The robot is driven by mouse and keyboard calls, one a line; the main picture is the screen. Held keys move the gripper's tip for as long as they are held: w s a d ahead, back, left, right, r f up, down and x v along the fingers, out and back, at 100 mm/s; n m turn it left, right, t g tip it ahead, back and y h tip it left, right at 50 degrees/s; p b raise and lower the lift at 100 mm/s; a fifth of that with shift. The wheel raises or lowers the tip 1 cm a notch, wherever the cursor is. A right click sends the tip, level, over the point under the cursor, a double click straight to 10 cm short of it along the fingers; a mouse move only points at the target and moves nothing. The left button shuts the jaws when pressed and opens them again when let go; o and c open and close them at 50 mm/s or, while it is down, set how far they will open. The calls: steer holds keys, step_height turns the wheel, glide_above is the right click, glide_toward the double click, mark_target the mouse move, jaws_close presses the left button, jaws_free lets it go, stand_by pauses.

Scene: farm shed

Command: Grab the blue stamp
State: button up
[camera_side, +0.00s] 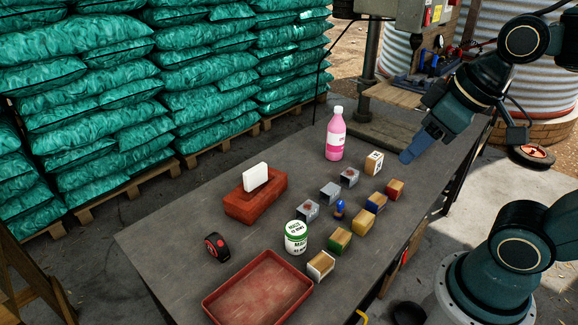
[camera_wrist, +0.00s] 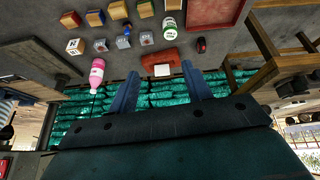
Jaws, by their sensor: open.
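The blue stamp (camera_side: 340,208) stands small and upright on the dark table, between a row of grey metal blocks and a row of coloured blocks. It shows faintly in the wrist view as a small blue shape (camera_wrist: 127,28) near the top. My gripper (camera_side: 408,158) is open and empty. It hangs above the right back part of the table in the side view, well apart from the stamp. In the wrist view my gripper's two blue fingers (camera_wrist: 160,76) are spread, with nothing between them.
Grey blocks (camera_side: 330,192) and coloured blocks (camera_side: 376,203) crowd the stamp closely. A white can (camera_side: 296,237), red tray (camera_side: 214,309), brick-red holder (camera_side: 270,204), black tape measure (camera_side: 216,247) and tall pink bottle (camera_side: 335,142) stand around.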

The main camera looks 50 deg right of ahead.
steer(key=w+d+f+n+g, duration=0.25)
steer(key=w+n, duration=0.25)
steer(key=w, duration=0.3)
steer(key=n+g, duration=0.3)
steer(key=n, duration=1.2)
glide_above(340, 203)
step_height(340, 203, down, 22)
steer(key=shift+f, duration=0.25)
step_height(340, 203, down, 8)
steer(key=shift+s+f, duration=0.1)
steer(key=shift+f, duration=0.2)
steer(key=shift+f, duration=0.1)
